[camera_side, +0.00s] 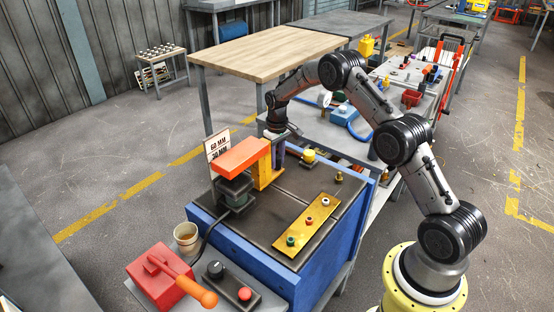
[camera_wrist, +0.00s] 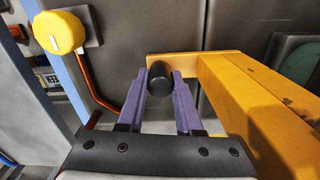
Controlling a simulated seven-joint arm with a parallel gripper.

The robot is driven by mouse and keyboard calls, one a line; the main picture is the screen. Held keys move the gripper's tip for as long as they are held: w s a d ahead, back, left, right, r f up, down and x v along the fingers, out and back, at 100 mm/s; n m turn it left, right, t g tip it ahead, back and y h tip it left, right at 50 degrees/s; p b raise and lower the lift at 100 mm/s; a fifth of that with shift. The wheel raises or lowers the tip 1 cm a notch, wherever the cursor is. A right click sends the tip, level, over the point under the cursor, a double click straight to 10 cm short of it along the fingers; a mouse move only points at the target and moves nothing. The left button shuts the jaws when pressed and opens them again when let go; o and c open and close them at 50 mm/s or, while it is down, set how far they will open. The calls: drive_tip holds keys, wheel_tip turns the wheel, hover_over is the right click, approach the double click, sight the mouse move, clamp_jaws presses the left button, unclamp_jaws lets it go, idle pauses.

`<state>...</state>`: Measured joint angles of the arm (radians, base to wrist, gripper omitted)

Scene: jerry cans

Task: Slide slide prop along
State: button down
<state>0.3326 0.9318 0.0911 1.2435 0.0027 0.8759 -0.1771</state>
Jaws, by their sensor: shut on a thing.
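The slide prop appears to be the yellow bracket (camera_side: 264,172) under an orange-red block (camera_side: 241,157) on the dark top of a blue cabinet. In the wrist view its yellow arm (camera_wrist: 245,105) runs along the right, with a yellow plate crossing at the top. A black round knob (camera_wrist: 158,82) shows at the plate's left end. My gripper (camera_wrist: 160,78) has purple fingers, one on each side of the knob, shut on it. In the side view my gripper (camera_side: 280,158) points down just right of the yellow bracket, whose far side is hidden.
A yellow panel with several buttons (camera_side: 308,223) lies on the dark top, right of the bracket. A sign (camera_side: 217,147) stands behind. A red box with a lever (camera_side: 160,280), a cup (camera_side: 187,238) and a control box (camera_side: 230,283) sit in front. A yellow-capped part (camera_wrist: 58,33) shows upper left.

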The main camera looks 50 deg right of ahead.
idle(0.8)
drive_tip(key=shift+d+r, duration=0.1)
drive_tip(key=shift+d, duration=2.05)
drive_tip(key=c, duration=0.6)
unclamp_jaws()
wheel_tip(320, 180, up, 14)
drive_tip(key=shift+f, duration=0.1)
